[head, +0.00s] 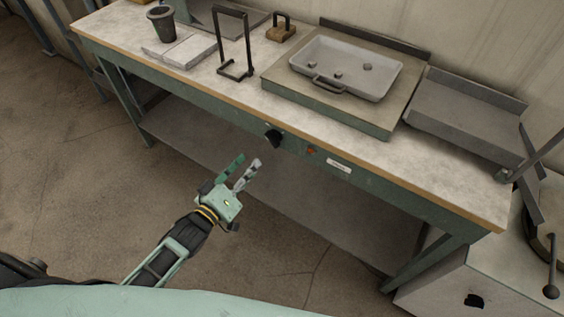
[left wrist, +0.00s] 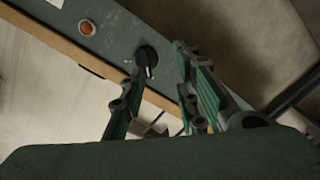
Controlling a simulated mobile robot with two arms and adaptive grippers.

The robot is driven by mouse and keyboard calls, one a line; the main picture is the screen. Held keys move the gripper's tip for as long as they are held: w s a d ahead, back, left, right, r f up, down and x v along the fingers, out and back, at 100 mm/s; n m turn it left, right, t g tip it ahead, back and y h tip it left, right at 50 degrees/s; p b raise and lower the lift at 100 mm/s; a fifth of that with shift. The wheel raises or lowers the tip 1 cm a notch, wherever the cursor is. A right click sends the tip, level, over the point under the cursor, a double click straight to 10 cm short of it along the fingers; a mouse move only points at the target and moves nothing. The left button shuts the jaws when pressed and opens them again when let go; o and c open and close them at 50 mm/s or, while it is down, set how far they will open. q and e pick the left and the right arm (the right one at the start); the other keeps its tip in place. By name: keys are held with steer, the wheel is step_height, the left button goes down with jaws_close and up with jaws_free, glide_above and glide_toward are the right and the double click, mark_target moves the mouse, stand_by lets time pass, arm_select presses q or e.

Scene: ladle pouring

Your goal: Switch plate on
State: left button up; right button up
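The black rotary knob (head: 273,137) sits on the green front panel of the bench, below the hot plate (head: 345,118), which has a grey metal tray (head: 345,68) on it. An orange round light (head: 311,152) is to the knob's right. In the left wrist view the knob (left wrist: 147,58) has a pale pointer mark, and the orange light (left wrist: 87,28) is further left. My left gripper (head: 245,163) is open and empty, a short way from the knob, with its fingers pointing toward the panel. It also shows in the left wrist view (left wrist: 161,68). My right gripper is not in view.
The bench top (head: 215,85) carries a dark cup (head: 160,24) on pale blocks, a black metal frame (head: 235,45) and a small wooden block with a handle (head: 281,30). A grey sloped tray (head: 460,110) is at the right. The lower shelf (head: 300,205) looks empty.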

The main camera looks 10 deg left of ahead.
mark_target(270, 142)
arm_select(q)
steer(key=shift+t+h, duration=0.3)
steer(key=w+d, duration=0.1)
steer(key=w, duration=0.1)
steer(key=w+d+r, duration=0.1)
steer(key=w, duration=0.1)
steer(key=w+d+r, duration=0.1)
steer(key=w, duration=0.1)
steer(key=shift+w+d, duration=0.15)
steer(key=shift+w, duration=0.1)
steer(key=shift+w+d, duration=0.2)
steer(key=shift+w, duration=0.35)
jaws_close()
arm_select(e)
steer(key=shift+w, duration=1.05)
